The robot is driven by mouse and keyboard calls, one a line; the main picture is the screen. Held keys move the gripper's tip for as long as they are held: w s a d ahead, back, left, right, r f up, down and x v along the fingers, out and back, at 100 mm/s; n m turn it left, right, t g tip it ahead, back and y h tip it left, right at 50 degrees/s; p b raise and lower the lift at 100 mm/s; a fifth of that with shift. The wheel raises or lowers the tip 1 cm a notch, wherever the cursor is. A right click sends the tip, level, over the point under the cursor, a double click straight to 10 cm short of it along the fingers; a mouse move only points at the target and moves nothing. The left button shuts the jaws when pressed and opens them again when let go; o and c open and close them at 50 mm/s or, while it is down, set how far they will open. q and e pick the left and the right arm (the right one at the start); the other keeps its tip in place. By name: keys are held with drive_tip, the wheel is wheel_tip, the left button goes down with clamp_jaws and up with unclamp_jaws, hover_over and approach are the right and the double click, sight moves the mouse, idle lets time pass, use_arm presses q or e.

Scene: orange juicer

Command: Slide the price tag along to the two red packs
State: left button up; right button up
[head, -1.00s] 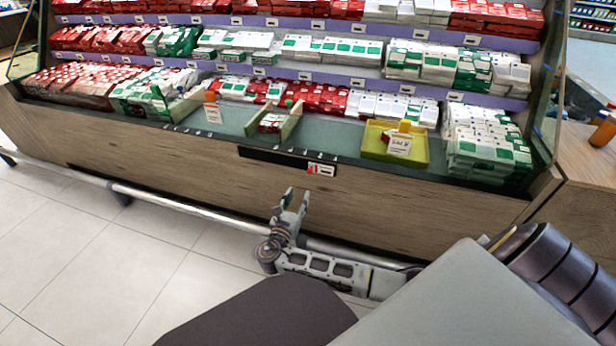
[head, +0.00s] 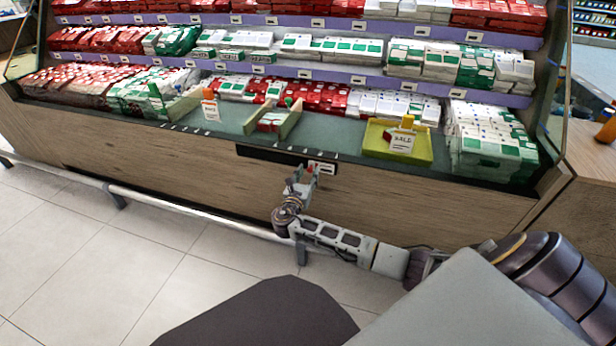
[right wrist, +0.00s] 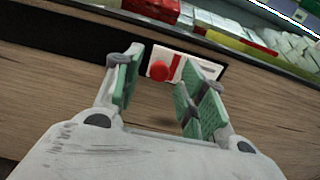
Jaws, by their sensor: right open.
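The price tag (head: 322,168) is a small white card with a red knob. It sits at the right part of a black rail (head: 262,154) on the wooden front of the shelf. In the right wrist view the tag (right wrist: 184,66) shows ahead, between the fingers. The two red packs (head: 271,122) lie between two low dividers on the shelf, up and left of the tag. My right gripper (head: 304,170) is open and empty, its fingers around the line to the red knob. I cannot tell whether they touch it. My left gripper is not in view.
A yellow tray (head: 422,157) with a sale card stands on the shelf at the right. An orange-topped card (head: 210,106) stands left of the dividers. A metal rail (head: 170,207) runs low along the wooden front.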

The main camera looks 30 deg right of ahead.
drive_tip(key=shift+w+d, duration=0.25)
drive_tip(key=shift+d, duration=0.05)
clamp_jaws()
idle(0.3)
